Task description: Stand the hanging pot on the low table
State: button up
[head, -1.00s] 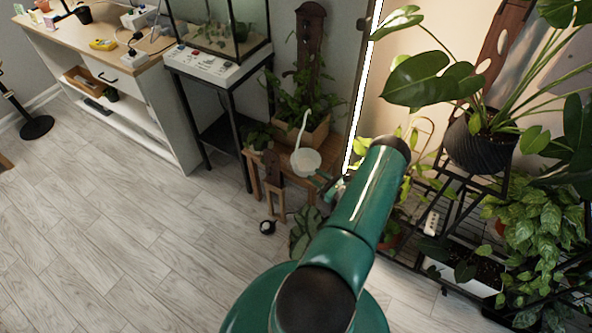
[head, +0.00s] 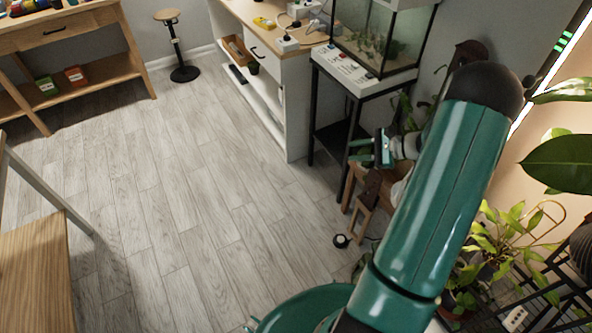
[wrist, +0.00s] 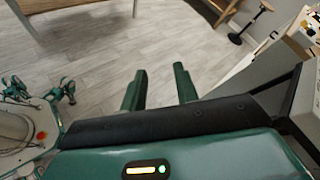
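My gripper (head: 360,150) is in front of the fish-tank stand, left of my arm. In the wrist view its two fingers (wrist: 160,70) are apart with nothing between them, so it is open and empty. I cannot identify the hanging pot for certain. A leafy yellow-green plant (head: 497,243) with a thin brown loop beside it is right of my arm, and its pot is mostly hidden. A small low wooden table (head: 348,188) stands near the tank stand, largely hidden by my arm and gripper. I cannot tell whether it is the task's table.
A glass tank (head: 385,40) stands on a black-legged stand beside a white cabinet (head: 297,110). A wooden surface (head: 35,270) is at the near left. The middle floor is clear. A dark plant rack is at the right.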

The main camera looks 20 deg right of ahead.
jog(key=s+a+r+n+g+h, duration=0.35)
jog(key=a+r+n+g, duration=0.25)
jog(key=a+r+n, duration=0.75)
jog(key=s+a+r+n+t+h, duration=0.3)
jog(key=s+a+r+n+h, duration=0.3)
jog(key=s+a+r, duration=0.5)
jog(key=s+a+n, duration=0.1)
jog(key=s+a, duration=0.3)
jog(key=shift+a+r, duration=0.15)
jog(key=shift+r, duration=0.25)
jog(key=shift+s, duration=0.1)
